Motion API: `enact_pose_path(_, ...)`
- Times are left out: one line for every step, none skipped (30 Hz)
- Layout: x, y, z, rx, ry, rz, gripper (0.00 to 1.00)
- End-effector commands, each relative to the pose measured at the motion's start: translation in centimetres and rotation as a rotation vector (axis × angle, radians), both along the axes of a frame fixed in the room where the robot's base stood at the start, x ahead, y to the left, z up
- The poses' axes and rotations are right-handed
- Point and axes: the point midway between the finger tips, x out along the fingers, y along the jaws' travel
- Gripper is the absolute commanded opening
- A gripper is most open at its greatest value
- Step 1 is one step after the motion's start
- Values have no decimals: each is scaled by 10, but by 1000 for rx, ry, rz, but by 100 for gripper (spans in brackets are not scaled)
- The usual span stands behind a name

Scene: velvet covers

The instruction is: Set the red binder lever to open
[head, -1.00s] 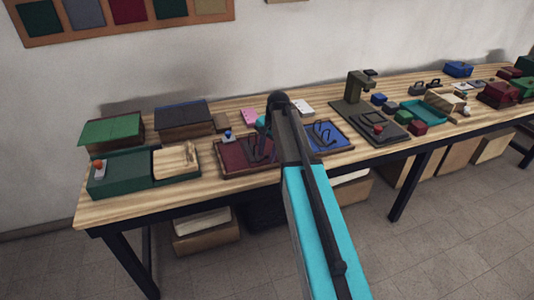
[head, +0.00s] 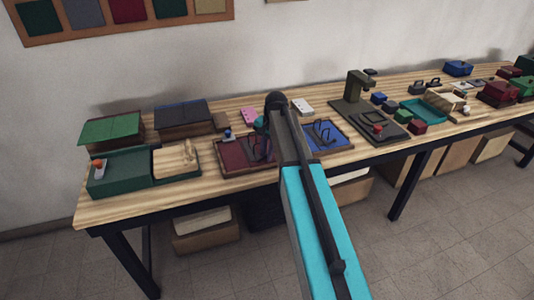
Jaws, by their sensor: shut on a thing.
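The red binder (head: 236,158) lies open on the table, left of my arm. Its dark metal arches (head: 262,147) stand at its right side, and a small blue-topped piece (head: 228,134) is at its back edge. My gripper (head: 264,138) is over the right part of the red binder, shut on its lever at the arches. My own arm hides much of the fingers and the lever, so the lever's exact angle cannot be made out.
A blue binder (head: 328,138) with dark arches lies just right of my arm. A dark press (head: 362,108), small boxes and a teal tray (head: 424,109) stand to the right.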

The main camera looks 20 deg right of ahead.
Motion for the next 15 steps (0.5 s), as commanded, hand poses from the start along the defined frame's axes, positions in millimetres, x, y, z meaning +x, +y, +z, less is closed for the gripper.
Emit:
enact_pose_path(-1, 2, 0, -11, 1, 2, 0)
enact_pose_path(-1, 2, 1, -21, 1, 3, 0)
enact_pose_path(-1, 3, 1, -33, 1, 3, 0)
enact_pose_path(-1, 4, 2, -44, 1, 3, 0)
enact_pose_path(-1, 4, 2, -57, 1, 4, 0)
enact_pose_path(-1, 5, 3, -73, 0, 4, 0)
enact_pose_path(-1, 6, 3, -90, 0, 5, 0)
enact_pose_path(-1, 7, 4, -104, -1, 4, 0)
enact_pose_path(0, 8, 4, -126, 0, 5, 0)
enact_pose_path(0, 9, 5, -144, 0, 5, 0)
enact_pose_path(0, 10, 5, -163, 0, 5, 0)
enact_pose_path(0, 11, 6, -188, -1, 6, 0)
enact_pose_path(0, 13, 6, -210, 0, 7, 0)
enact_pose_path(0, 14, 7, -230, -1, 6, 0)
enact_pose_path(0, 16, 7, -258, 0, 7, 0)
